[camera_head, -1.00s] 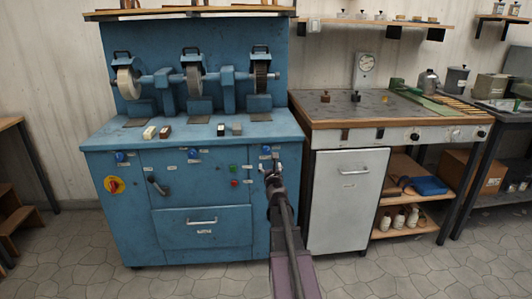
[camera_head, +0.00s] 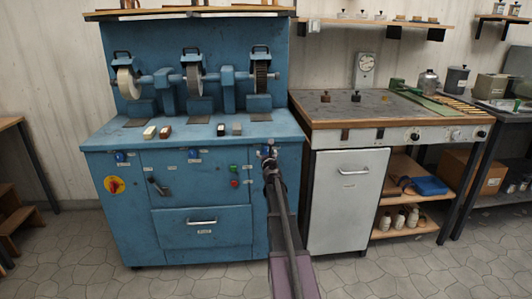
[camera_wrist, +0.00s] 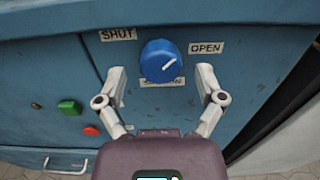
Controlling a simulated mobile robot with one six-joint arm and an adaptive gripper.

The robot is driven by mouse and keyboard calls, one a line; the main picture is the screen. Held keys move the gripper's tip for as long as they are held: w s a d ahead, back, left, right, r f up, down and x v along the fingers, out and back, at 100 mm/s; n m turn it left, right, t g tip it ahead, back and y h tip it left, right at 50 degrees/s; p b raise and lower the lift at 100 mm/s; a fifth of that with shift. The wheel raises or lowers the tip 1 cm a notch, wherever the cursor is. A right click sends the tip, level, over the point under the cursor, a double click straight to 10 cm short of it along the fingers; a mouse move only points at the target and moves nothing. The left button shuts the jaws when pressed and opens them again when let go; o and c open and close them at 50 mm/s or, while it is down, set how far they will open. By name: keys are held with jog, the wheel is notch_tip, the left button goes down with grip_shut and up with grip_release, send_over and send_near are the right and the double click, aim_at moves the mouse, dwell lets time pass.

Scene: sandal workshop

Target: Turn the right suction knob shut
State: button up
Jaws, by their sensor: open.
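The right suction knob (camera_wrist: 158,58) is a round blue knob on the front of the blue machine. In the wrist view its white pointer mark slants up and right, toward the OPEN label (camera_wrist: 206,48). The SHUT label (camera_wrist: 118,34) is at its upper left, and a label below it is partly covered by the knob. My gripper (camera_wrist: 161,84) is open, with its fingers spread to the left and right of the knob, and looks empty. In the head view my gripper (camera_head: 270,157) is at the machine's upper right front and largely hides the knob.
A green button (camera_wrist: 69,107) and a red button (camera_wrist: 91,130) are left of my gripper. A rotary red-yellow switch (camera_head: 114,185), a lever (camera_head: 157,186) and a drawer (camera_head: 205,220) are on the same front. A bench with a white door (camera_head: 345,205) stands to the right.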

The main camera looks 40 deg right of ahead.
jog(key=shift+x, duration=0.95)
jog(key=c, duration=1.2)
